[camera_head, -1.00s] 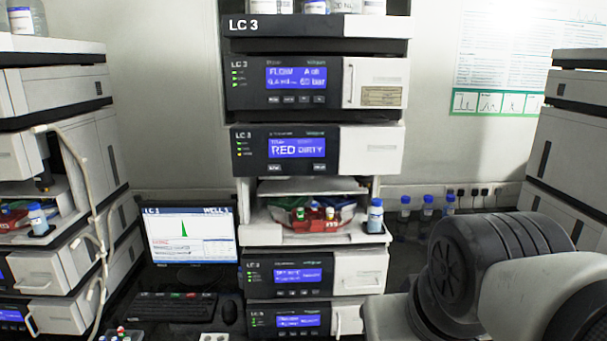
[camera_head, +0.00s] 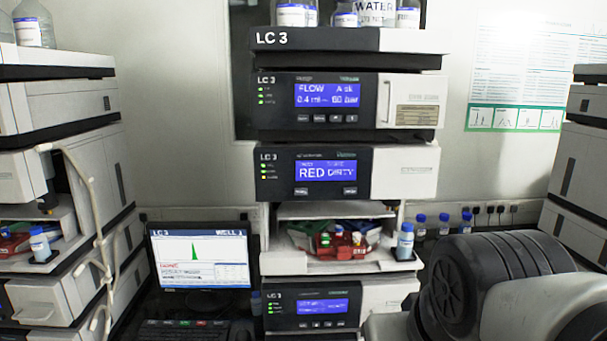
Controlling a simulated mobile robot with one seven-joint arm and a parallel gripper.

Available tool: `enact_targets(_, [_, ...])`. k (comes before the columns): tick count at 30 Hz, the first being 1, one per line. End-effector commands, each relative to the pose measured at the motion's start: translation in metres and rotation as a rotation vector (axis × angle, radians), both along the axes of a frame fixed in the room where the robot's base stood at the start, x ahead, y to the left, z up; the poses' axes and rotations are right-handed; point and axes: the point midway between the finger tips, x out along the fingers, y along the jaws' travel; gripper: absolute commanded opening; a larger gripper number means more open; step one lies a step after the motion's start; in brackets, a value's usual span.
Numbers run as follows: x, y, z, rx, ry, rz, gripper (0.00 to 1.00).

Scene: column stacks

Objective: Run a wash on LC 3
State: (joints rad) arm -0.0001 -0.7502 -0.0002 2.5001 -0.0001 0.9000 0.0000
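The LC 3 stack (camera_head: 345,40) stands in the middle of the head view, with solvent bottles on top, one labelled WATER (camera_head: 374,12). Its upper module's screen (camera_head: 325,94) shows FLOW and a bar value. The module below has a screen (camera_head: 325,170) reading RED DIRTY, with two buttons under it. An open bay below holds a red tray (camera_head: 330,247) with green and white-capped items, and a blue-capped bottle (camera_head: 405,241) at its right. A lower module's screen (camera_head: 309,306) is too blurred to read. My gripper is out of view; only a dark and white part of my arm shows at lower right.
A monitor (camera_head: 202,264) showing LC 3, WELL 1 and a green peak stands left of the stack, with a keyboard (camera_head: 185,334) below. Other stacks stand at far left (camera_head: 60,90) and far right (camera_head: 585,135). Blue-capped bottles (camera_head: 443,224) stand behind my arm.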

Motion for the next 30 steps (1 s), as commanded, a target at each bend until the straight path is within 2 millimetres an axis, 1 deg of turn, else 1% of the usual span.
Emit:
enact_targets(5, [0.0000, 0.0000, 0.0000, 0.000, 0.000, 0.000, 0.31])
enact_targets(6, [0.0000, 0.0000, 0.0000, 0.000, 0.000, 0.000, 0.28])
enact_targets(8, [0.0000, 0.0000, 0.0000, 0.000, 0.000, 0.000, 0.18])
enact_targets(9, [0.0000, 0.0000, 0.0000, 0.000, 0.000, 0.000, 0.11])
enact_targets(11, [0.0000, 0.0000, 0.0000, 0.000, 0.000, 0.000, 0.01])
enact_targets(30, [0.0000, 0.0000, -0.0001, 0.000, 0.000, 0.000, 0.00])
